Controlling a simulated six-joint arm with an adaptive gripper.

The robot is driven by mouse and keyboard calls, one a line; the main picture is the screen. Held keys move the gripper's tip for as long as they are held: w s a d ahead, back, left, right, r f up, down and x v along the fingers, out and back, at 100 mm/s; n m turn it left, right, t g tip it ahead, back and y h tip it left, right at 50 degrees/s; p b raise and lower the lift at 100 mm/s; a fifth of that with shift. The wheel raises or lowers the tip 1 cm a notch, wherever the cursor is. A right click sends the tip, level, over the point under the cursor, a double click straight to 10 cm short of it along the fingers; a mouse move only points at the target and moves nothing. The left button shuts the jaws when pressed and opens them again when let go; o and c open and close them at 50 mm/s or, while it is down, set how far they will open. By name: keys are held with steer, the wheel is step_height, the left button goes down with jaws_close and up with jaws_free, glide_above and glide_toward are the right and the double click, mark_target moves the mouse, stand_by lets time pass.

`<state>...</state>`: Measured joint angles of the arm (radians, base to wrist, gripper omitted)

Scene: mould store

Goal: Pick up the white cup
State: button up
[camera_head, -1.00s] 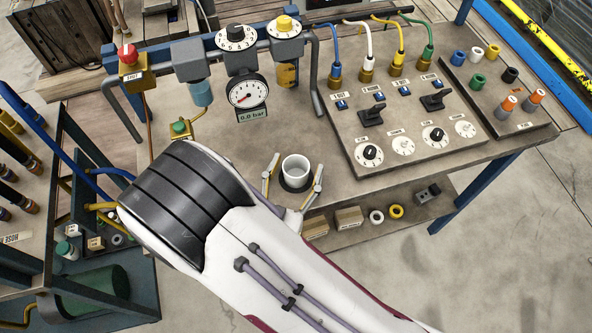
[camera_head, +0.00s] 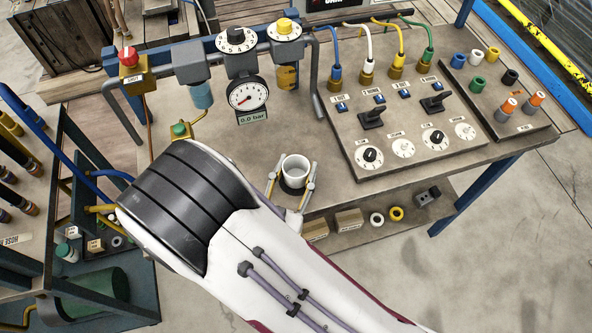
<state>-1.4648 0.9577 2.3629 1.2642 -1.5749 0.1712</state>
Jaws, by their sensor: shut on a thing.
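The white cup (camera_head: 295,168) stands upright over a dark round spot on the grey workbench (camera_head: 225,150), near its front edge. Its open top faces the camera. My gripper (camera_head: 291,176) has one finger on each side of the cup and is shut on it. The gripper's base is partly hidden behind my arm. I cannot tell whether the cup's bottom is clear of the bench.
A pressure gauge (camera_head: 248,95) on a pipe stands behind the cup. A panel (camera_head: 400,125) with dials, switches and coloured cables lies to the right. A lower shelf (camera_head: 372,228) holds small boxes and rings. A blue-framed rack (camera_head: 75,150) stands at left.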

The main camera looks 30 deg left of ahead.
step_height(320, 180, up, 9)
stand_by(0.8)
steer(key=shift+r, duration=0.1)
stand_by(0.7)
steer(key=s+a+f+n+y, duration=0.1)
steer(key=s+a, duration=0.1)
steer(key=s, duration=0.3)
steer(key=s+a+f+n+g+y, duration=0.1)
steer(key=s+a+y, duration=0.1)
steer(key=s, duration=0.3)
steer(key=s+a+f+n+y, duration=0.1)
steer(key=s+a+f+y, duration=0.1)
steer(key=s, duration=0.3)
steer(key=shift+a+n+g, duration=0.3)
steer(key=shift+a+g, duration=0.1)
steer(key=shift+a, duration=0.4)
steer(key=s+f+n+g+y, duration=0.1)
steer(key=s+f, duration=0.3)
steer(key=s, duration=0.9)
steer(key=shift+s+a+f+y, duration=0.15)
steer(key=shift+s+y, duration=0.25)
steer(key=shift+w+d+h, duration=0.3)
steer(key=shift+h, duration=0.1)
steer(key=shift+w, duration=0.1)
